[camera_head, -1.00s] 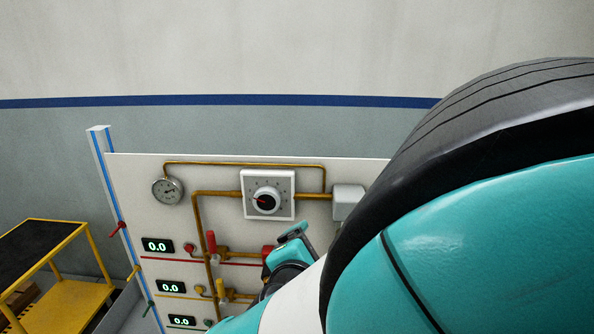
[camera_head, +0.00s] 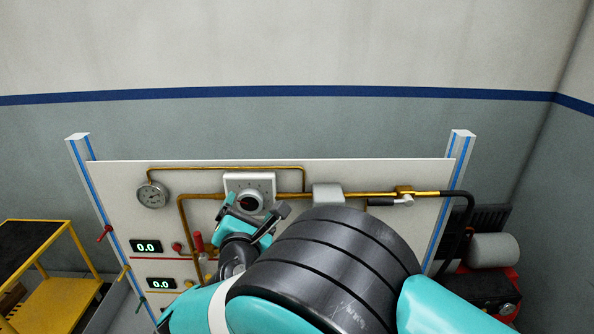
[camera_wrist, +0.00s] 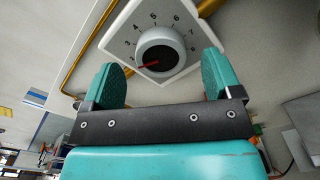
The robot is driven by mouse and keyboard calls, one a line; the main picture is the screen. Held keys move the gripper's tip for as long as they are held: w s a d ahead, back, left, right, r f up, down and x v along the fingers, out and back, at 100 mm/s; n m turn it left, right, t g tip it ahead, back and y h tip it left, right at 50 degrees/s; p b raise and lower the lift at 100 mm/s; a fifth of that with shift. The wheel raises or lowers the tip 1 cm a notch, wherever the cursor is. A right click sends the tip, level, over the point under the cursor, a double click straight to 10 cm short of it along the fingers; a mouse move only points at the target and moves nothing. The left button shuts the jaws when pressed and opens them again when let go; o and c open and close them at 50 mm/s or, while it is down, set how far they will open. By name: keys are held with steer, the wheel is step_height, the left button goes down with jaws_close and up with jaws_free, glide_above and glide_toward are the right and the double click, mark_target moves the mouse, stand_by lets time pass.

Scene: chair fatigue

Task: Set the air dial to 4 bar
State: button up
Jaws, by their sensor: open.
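The air dial (camera_head: 249,187) is a white square plate with a round grey knob on the panel. In the wrist view the knob (camera_wrist: 157,48) has a dark face and a red pointer. The pointer aims left and slightly down, toward the low end of the scale, below the 3 and 4. The exact mark is too small to read. My gripper (camera_head: 257,212) is open and empty in front of the dial. In the wrist view its two teal fingers (camera_wrist: 160,68) stand either side of the knob's lower part. I cannot tell how deep they reach.
The white panel (camera_head: 120,215) carries a round gauge (camera_head: 152,195), brass pipes, a red-handled valve (camera_head: 198,241), a grey box (camera_head: 327,194) and green displays reading 0.0 (camera_head: 146,247). A yellow cart (camera_head: 62,295) stands left. A red compressor (camera_head: 492,285) stands right.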

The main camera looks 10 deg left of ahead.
mark_target(251, 203)
steer(key=shift+p+x, duration=0.6)
steer(key=shift+x, duration=1.7)
steer(key=shift+c, duration=0.2)
steer(key=c, duration=0.9)
